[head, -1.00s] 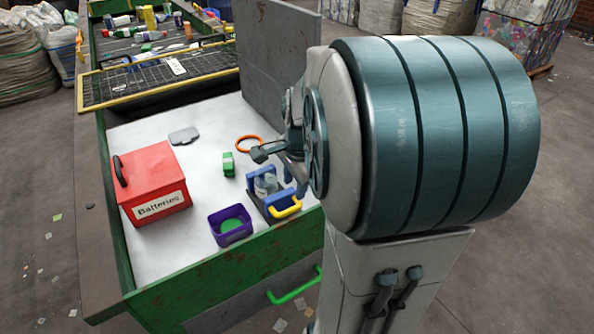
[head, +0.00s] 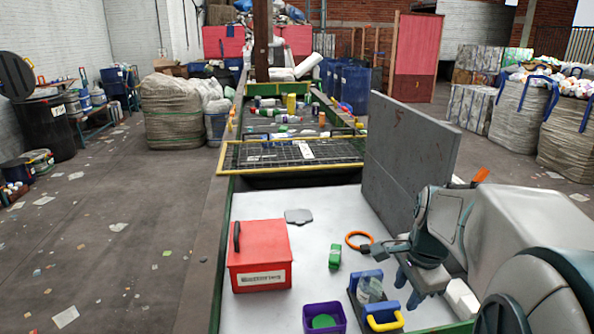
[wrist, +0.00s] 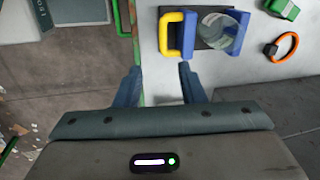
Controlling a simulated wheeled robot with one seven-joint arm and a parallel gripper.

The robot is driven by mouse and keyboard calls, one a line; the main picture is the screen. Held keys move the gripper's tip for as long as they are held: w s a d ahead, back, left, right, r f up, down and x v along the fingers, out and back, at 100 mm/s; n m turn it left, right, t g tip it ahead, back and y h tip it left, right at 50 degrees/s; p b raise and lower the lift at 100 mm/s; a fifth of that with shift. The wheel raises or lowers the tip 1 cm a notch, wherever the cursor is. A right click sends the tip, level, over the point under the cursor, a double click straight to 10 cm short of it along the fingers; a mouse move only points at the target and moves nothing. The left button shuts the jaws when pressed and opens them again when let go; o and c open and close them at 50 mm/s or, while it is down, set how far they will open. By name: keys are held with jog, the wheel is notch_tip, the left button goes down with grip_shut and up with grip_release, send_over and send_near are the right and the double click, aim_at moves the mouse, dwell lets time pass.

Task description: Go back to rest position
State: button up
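My gripper (head: 416,285) is at the right side of the white work surface in the head view, above and beside the blue-handled caddy. In the wrist view my gripper (wrist: 158,78) shows two blue-grey fingers spread apart with nothing between them.
A red battery box (head: 259,258), purple bin (head: 324,318), green block (head: 335,256) and orange ring (head: 358,240) stand on the white surface (head: 285,312). A grey upright panel (head: 408,150) rises behind my arm. A belt with mixed waste lies beyond the yellow-framed mesh (head: 285,153).

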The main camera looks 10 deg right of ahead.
jog(key=s+a+f+n+t, duration=0.1)
jog(key=s+a+n, duration=0.9)
jog(key=n, duration=0.6)
jog(key=shift+a+n, duration=0.4)
jog(key=shift+a, duration=0.45)
jog(key=shift+d+f, duration=0.1)
jog(key=shift+d, duration=0.05)
